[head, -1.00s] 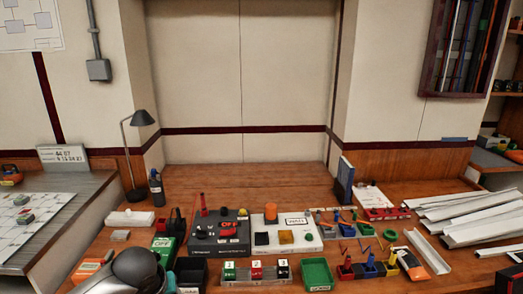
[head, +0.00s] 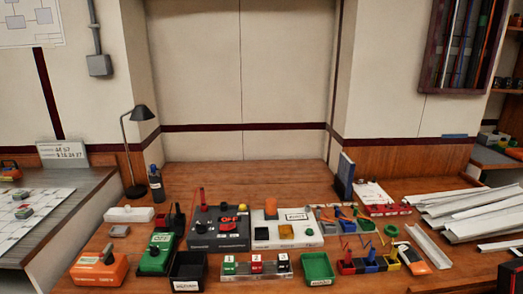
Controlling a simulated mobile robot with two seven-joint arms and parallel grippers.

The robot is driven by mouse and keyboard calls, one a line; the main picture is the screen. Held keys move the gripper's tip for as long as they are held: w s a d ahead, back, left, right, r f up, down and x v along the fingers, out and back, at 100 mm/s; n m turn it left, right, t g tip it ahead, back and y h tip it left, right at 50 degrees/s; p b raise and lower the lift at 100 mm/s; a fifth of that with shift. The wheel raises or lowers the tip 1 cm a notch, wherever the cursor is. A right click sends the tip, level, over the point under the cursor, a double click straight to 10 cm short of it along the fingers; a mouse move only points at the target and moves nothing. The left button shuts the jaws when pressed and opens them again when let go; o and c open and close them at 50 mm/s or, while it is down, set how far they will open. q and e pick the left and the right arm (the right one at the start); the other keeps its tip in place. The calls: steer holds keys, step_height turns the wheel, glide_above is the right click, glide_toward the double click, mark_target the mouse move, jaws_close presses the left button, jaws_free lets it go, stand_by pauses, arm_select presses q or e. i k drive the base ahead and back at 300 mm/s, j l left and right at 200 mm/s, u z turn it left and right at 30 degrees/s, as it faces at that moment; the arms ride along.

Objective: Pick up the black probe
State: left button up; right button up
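A thin black upright piece (head: 178,210), which looks like the black probe, stands at the left of the dark grey instrument box (head: 219,240). It is small, and I cannot tell for certain that it is the probe. A thin red upright stick (head: 202,199) stands near the box's back left corner. Neither of my grippers shows in the head view, and nothing is seen holding the black piece.
A green device (head: 156,253), an orange device (head: 98,269) and a black bin (head: 188,271) stand in front of it. A white box (head: 287,236), numbered switches (head: 256,265) and a green tray (head: 318,267) lie to the right. The back of the wooden bench (head: 245,178) is clear.

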mark_target(178, 206)
steer(key=i+j+u, duration=0.25)
steer(key=i, duration=0.2)
steer(key=i+j+u, duration=0.2)
steer(key=i, duration=0.25)
steer(key=k+l, duration=0.05)
steer(key=l, duration=0.05)
